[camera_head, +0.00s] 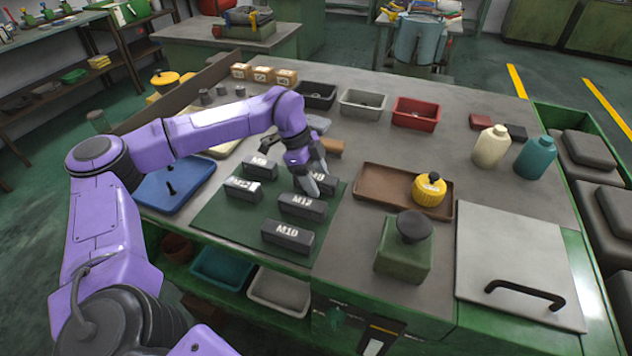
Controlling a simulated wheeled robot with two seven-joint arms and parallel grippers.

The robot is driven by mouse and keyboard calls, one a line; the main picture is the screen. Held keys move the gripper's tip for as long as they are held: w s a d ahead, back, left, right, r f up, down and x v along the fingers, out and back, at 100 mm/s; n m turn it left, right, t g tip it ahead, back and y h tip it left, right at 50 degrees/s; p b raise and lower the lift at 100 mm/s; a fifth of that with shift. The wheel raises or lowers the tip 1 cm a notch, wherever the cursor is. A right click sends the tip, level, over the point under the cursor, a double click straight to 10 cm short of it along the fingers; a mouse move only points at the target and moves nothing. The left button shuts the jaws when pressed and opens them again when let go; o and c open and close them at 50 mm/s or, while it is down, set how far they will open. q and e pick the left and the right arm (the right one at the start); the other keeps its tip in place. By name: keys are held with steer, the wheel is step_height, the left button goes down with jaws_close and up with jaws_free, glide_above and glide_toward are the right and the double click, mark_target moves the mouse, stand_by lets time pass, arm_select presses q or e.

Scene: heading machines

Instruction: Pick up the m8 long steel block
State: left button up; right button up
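Several dark steel blocks with white labels lie on a green mat (222,222). The block at the mat's back right (325,184) has a partly hidden label ending in what looks like 8; it appears to be the M8 block. My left gripper (319,182) is low over this block, its fingers apart and pointing down around it. I cannot tell whether they touch it. Other blocks are the M10 block (288,238) at the front, the M12 block (302,206) behind it, and two at left with less clear labels (243,189) (260,168). My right gripper is out of view.
A blue tray (190,195) is left of the mat. A brown tray (375,190) with a yellow round item (430,188) is at right, with a green block-shaped fixture (403,252) before it. Black, grey and red bins (416,112) stand behind.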

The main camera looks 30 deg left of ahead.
arm_select(q)
steer(key=c, duration=1)
